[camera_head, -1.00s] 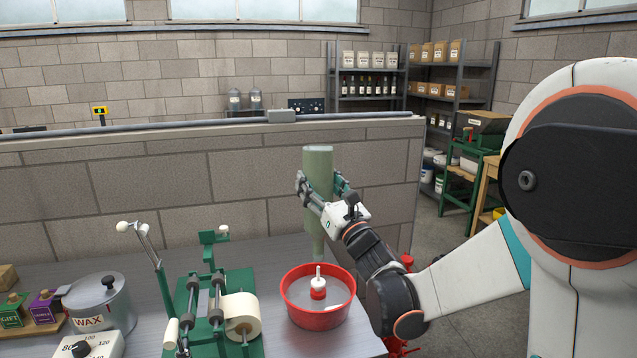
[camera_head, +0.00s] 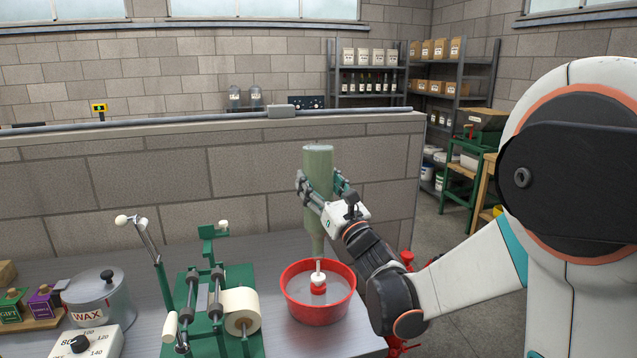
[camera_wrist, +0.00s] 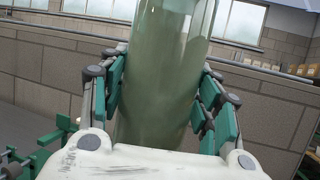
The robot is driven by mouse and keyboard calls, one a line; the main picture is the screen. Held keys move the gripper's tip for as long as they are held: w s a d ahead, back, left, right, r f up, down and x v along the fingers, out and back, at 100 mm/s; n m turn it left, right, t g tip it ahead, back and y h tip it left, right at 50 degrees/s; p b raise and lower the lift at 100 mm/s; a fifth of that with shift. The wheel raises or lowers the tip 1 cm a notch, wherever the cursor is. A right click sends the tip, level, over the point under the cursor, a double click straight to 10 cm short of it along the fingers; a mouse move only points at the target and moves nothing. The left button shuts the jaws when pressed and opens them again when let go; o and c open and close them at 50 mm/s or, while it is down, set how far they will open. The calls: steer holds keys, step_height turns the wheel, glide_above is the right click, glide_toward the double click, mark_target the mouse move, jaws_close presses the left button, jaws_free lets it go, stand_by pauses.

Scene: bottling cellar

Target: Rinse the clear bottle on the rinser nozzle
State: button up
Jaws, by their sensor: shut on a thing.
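The clear bottle (camera_head: 318,165) looks greenish and is held upside down, neck pointing down. My gripper (camera_head: 322,190) is shut around its body, with fingers on both sides; the bottle also shows between the green finger pads in the wrist view (camera_wrist: 165,75). The rinser is a red bowl (camera_head: 319,317) with a white nozzle (camera_head: 318,276) rising from its middle. The bottle's neck is just above or behind the nozzle tip in the head view; I cannot tell whether the tip is inside the mouth.
A green labelling machine (camera_head: 208,290) with a paper roll (camera_head: 241,308) stands left of the bowl. A wax pot (camera_head: 97,298) and a dial box (camera_head: 90,342) are further left. A block wall (camera_head: 150,190) rises behind the bench.

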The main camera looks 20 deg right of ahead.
steer(key=shift+f, duration=0.15)
steer(key=shift+f+b, duration=1.35)
steer(key=shift+f, duration=0.45)
steer(key=shift+f, duration=0.2)
steer(key=shift+f, duration=0.2)
